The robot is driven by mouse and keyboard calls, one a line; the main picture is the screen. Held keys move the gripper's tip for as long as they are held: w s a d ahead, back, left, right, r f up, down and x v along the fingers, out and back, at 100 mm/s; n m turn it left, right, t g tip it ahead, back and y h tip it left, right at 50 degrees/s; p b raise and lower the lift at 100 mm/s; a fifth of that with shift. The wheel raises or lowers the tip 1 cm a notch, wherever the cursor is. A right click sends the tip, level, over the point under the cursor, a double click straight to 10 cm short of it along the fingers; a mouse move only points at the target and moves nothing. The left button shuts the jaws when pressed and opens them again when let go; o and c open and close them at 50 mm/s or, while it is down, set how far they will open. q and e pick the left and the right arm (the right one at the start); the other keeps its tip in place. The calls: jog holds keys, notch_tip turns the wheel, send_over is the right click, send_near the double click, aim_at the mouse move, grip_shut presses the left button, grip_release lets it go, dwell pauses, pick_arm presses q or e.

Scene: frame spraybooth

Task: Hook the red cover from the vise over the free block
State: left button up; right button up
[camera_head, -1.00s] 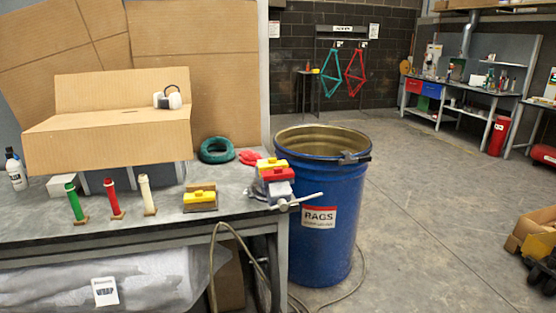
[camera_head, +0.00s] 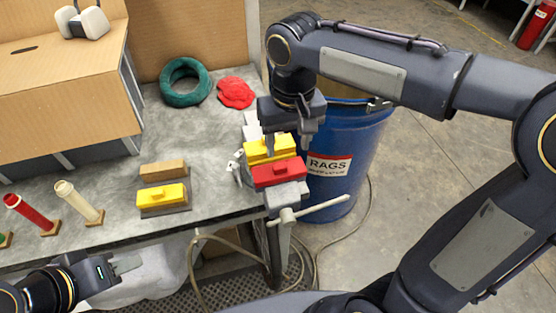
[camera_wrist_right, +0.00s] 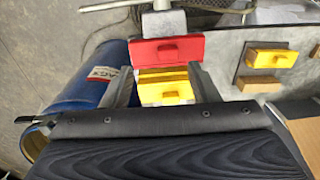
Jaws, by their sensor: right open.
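The red cover (camera_head: 279,173) sits on the vise (camera_head: 287,196) at the bench's right end, beside a yellow cover (camera_head: 262,152). The free block (camera_head: 163,169) is bare wood and lies to the left, behind a block with another yellow cover (camera_head: 162,196). My right gripper (camera_head: 288,147) is open and empty, pointing down over the vise. In the right wrist view its fingers (camera_wrist_right: 166,82) flank the vise's yellow cover (camera_wrist_right: 165,92), with the red cover (camera_wrist_right: 167,50) just beyond. My left gripper (camera_head: 126,264) is low at the left, its finger gap unclear.
Red and cream posts (camera_head: 77,200) stand on the bench left of the blocks. A green coil (camera_head: 184,82) and red cloth (camera_head: 236,93) lie behind. A blue rag drum (camera_head: 345,150) stands close to the vise.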

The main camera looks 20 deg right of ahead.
aim_at(279, 164)
jog(key=shift+w+a+r, duration=0.2)
jog(key=shift+w+a, duration=0.25)
jog(key=shift+w, duration=0.3)
jog(key=f, duration=0.2)
jog(key=f+p, duration=0.1)
jog(key=f, duration=0.4)
jog(key=shift+a+f, duration=0.25)
jog(key=shift+f, duration=0.15)
jog(key=shift+c, duration=0.2)
jog(key=c, duration=1)
jog(key=shift+c, duration=0.2)
jog(key=shift+r, duration=0.15)
